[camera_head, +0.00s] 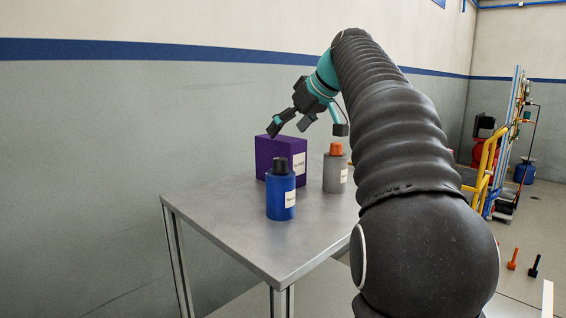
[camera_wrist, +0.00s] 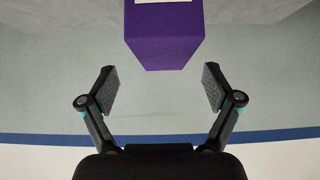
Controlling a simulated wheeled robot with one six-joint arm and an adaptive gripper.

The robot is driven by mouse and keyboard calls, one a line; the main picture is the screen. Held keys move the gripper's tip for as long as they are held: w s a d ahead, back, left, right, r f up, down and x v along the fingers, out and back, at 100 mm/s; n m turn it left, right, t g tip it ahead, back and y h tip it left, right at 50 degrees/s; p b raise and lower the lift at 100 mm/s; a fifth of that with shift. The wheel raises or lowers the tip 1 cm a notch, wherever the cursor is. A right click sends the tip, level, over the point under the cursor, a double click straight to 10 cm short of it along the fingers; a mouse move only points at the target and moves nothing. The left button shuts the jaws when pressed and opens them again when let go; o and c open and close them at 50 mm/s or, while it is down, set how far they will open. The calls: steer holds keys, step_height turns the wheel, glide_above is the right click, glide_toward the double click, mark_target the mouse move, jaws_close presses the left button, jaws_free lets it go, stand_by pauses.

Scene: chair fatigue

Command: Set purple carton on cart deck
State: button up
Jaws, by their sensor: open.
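The purple carton (camera_head: 266,156) stands upright on a grey metal table, behind a blue bottle, with a white label on its front. My gripper (camera_head: 288,127) is open and empty above the carton in the head view, tilted down to the left. In the wrist view the carton (camera_wrist: 164,38) is at the top centre, beyond the spread fingers (camera_wrist: 160,88) and apart from them. A yellow-railed cart (camera_head: 484,175) stands on the floor at the right; its deck is mostly hidden behind my arm.
A blue bottle with a black cap (camera_head: 281,195) and a grey bottle with an orange cap (camera_head: 335,172) stand close to the carton on the table (camera_head: 245,232). The table's front is clear.

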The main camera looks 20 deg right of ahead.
mark_target(281, 137)
steer(key=shift+s+b+x, duration=0.25)
steer(key=shift+b+x, duration=0.05)
steer(key=shift+x, duration=3.1)
steer(key=shift+f, duration=0.15)
steer(key=shift+a, duration=0.1)
steer(key=c, duration=1.5)
